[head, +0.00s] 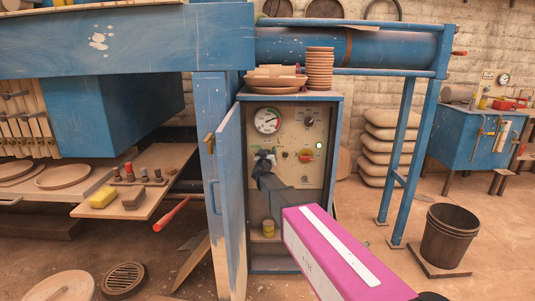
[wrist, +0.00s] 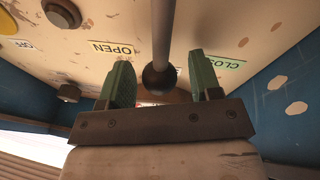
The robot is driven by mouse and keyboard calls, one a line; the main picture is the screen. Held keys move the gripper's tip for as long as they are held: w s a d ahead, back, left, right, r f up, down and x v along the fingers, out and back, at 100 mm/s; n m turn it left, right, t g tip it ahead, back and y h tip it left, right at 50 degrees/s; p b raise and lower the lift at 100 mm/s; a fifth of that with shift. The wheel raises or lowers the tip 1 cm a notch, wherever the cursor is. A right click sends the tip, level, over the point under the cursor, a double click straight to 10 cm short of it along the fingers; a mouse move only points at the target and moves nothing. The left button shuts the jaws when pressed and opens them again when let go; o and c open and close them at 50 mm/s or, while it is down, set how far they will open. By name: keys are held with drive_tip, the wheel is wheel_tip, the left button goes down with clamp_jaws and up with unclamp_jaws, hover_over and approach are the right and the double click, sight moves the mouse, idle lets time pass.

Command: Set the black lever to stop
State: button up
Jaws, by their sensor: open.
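A grey rod (wrist: 163,35) with a dark round end (wrist: 158,80) hangs between my open fingers in the wrist view, with OPEN and CLOSE labels on either side. It looks like a lever; I cannot read any stop label. My gripper (wrist: 161,82) has green fingers, one on each side of the round end, with gaps visible on both sides. In the head view my gripper (head: 264,158) is at the left part of the cream control panel (head: 285,137), and it hides the lever there. A black knob (head: 309,121) sits at the panel's upper right.
The panel is inside a blue cabinet with its door (head: 231,200) open on the left. A pressure gauge (head: 267,120) and a red knob (head: 306,155) are on the panel. Brown knobs (wrist: 68,92) are left of the fingers. A yellow cup (head: 268,228) stands below.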

drive_tip(key=v, duration=1)
drive_tip(key=shift+s, duration=0.35)
drive_tip(key=shift+a+f, duration=0.1)
drive_tip(key=s+d+f+n+g+y, duration=0.25)
drive_tip(key=s+d+f+g, duration=0.2)
drive_tip(key=f, duration=0.35)
drive_tip(key=s+d+f+n+g+y, duration=0.1)
drive_tip(key=s+d+f+g+y, duration=0.3)
drive_tip(key=s+f+g, duration=0.3)
drive_tip(key=s+d+f+m+g+h, duration=0.2)
drive_tip(key=s+d+f+g, duration=0.2)
drive_tip(key=s, duration=0.5)
drive_tip(key=s+d+f+m+g+h, duration=0.1)
drive_tip(key=s+d+f+g, duration=0.3)
drive_tip(key=s+d, duration=0.4)
drive_tip(key=shift+s+d+m+g+h, duration=0.35)
drive_tip(key=shift+s+m+g, duration=0.2)
drive_tip(key=shift+f, duration=0.15)
